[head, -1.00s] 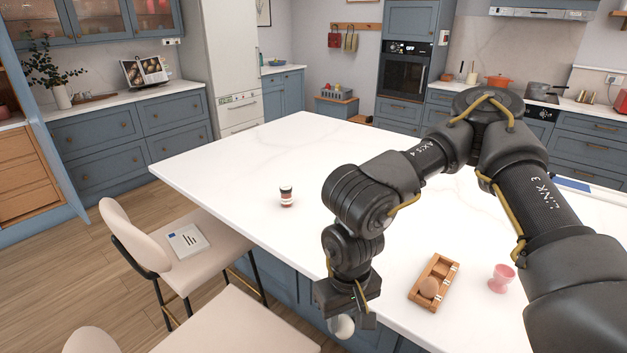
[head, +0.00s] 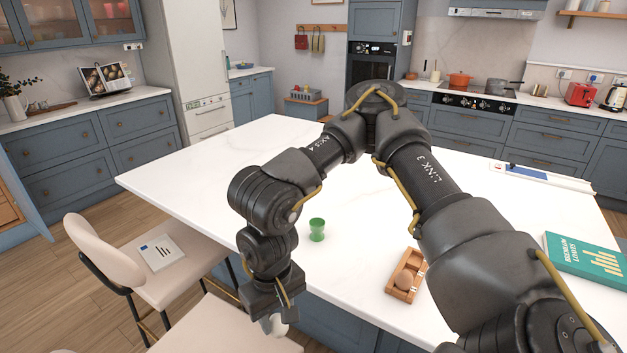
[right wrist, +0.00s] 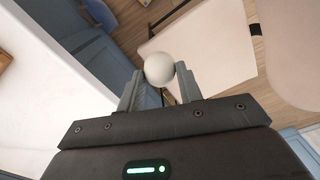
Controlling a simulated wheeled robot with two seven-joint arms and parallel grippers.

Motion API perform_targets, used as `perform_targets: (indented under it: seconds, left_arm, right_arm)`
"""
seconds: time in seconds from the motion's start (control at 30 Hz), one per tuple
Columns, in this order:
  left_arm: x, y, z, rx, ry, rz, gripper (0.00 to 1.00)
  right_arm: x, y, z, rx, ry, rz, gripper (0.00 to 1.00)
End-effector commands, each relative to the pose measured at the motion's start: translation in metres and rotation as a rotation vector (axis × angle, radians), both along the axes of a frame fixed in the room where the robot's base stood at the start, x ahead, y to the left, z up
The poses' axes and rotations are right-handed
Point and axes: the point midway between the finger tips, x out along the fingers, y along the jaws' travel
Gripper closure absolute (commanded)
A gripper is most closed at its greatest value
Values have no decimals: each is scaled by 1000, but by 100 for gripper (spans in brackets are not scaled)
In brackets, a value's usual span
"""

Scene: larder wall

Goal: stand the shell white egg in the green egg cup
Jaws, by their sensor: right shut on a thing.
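The shell white egg (right wrist: 159,67) is held between the fingertips of my right gripper (right wrist: 160,78), which is shut on it. In the head view the egg (head: 277,326) shows below my right gripper (head: 274,314), out past the front edge of the island and above the seats. The green egg cup (head: 317,230) stands upright on the white worktop (head: 220,165), just right of my right forearm and farther back than the gripper. The inside of the cup is hard to make out. My left gripper is not in view.
A wooden egg tray (head: 417,270) with a brown egg (head: 403,280) lies on the worktop right of the cup. A green book (head: 585,258) lies at far right. Cream chairs (head: 105,250) stand along the front edge. The worktop's left part is clear.

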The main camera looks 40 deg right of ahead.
Motion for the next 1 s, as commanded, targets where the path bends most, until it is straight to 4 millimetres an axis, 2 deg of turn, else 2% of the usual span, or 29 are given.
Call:
perform_targets:
  seconds: [0.03,0.17,0.37,0.57,0.7,0.83,1.0]
  left_arm:
    - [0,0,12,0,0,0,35]
    - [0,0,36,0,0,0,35]
    - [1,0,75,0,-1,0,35]
    - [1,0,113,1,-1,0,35]
    - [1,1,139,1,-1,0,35]
    - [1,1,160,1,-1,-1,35]
    - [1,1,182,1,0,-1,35]
  right_arm:
    - [8,-1,10,0,0,-42,77]
    - [38,-9,26,0,-1,-198,77]
    - [92,-40,49,-1,-1,-500,77]
    - [137,-89,67,-2,-1,-799,77]
    - [160,-131,80,-2,0,-1002,77]
    - [175,-174,90,-4,-1,-1177,77]
    - [184,-224,101,-4,-2,-1366,77]
